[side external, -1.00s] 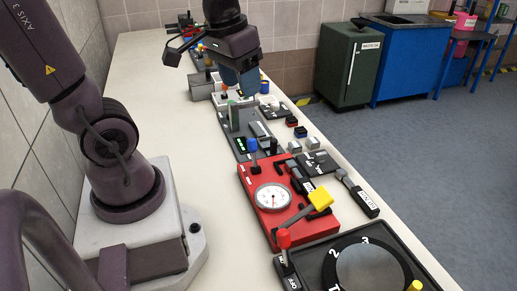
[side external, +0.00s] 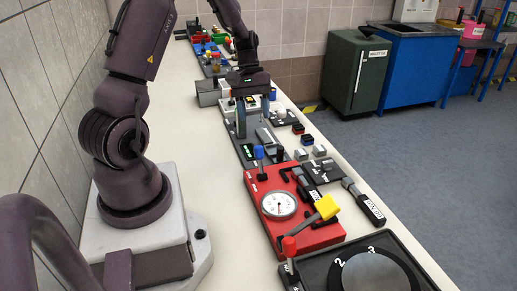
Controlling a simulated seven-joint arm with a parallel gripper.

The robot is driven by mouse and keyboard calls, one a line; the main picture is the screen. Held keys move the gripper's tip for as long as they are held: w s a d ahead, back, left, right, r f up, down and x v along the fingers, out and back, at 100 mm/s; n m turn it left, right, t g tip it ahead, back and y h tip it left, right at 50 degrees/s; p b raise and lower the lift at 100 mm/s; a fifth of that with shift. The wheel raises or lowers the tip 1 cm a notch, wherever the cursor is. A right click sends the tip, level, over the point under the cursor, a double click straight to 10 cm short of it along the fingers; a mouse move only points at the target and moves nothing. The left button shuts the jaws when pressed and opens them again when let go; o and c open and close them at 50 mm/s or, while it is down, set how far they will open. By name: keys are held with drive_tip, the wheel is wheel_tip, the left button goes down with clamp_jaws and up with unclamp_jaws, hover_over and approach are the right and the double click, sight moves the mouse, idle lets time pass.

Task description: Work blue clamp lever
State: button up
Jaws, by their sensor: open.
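A lever with a blue knob (side external: 258,152) stands upright at the far left corner of the red panel (side external: 318,236), beside a dark plate. I cannot tell for sure that it is the clamp lever. My gripper (side external: 253,108) points down over the far part of the dark fixture plate, beyond the blue knob and apart from it. It is open, and I see nothing held between its fingers. The fingertips are small and partly merge with the fixture behind them.
The red panel carries a round gauge (side external: 279,205) and a yellow-handled lever (side external: 326,207). A red-knobbed lever (side external: 289,246) and a dial plate (side external: 376,275) lie nearer. Small blocks (side external: 304,140) sit at right. The bench's left strip (side external: 213,165) is clear.

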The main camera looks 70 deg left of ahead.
sight(259, 146)
drive_tip(key=x, duration=1)
clamp_jaws()
